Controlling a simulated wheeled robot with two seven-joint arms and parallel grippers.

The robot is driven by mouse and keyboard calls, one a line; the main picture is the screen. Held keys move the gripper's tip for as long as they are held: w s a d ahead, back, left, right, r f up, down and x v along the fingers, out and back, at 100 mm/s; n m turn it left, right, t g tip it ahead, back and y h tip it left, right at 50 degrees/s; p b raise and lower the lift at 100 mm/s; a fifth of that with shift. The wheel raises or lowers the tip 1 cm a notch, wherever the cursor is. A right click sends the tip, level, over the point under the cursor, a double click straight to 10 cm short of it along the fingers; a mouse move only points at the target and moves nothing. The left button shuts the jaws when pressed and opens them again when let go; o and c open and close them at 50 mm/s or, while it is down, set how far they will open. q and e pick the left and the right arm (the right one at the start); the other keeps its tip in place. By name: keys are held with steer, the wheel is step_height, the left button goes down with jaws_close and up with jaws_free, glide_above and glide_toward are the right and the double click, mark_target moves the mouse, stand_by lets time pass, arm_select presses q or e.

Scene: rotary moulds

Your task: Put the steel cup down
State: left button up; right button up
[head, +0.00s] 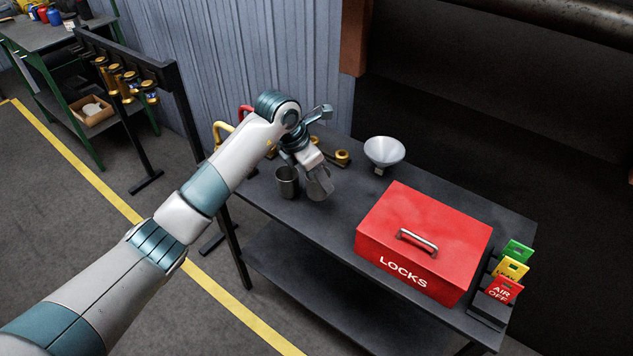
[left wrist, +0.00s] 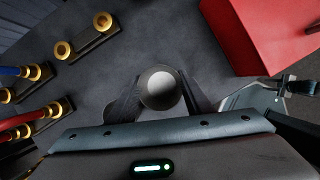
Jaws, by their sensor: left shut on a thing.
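My left gripper (head: 314,170) is over the dark bench, near its back left part. It is shut on a steel cup (head: 320,186), a grey metal shape that looks tilted just below the hand. In the left wrist view the cup shows as a pale round end (left wrist: 161,88) between the two dark fingers. The hand hides part of it. I cannot tell whether it touches the bench top. My right gripper is not in view.
The bench (head: 320,224) has bare room in front of the cups. A red locks box (head: 424,231) stands to the right, with coloured tags (head: 510,270) beyond it. A pale funnel (head: 384,152) and brass fittings (head: 342,157) are behind the hand.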

mark_target(317, 188)
arm_select(q)
steer(key=shift+w+a+f, duration=0.15)
steer(key=shift+a, duration=0.1)
steer(key=shift+f+p, duration=0.95)
steer(key=shift+f, duration=1.05)
steer(key=shift+f, duration=0.1)
steer(key=shift+f, duration=0.1)
steer(key=o, duration=1.1)
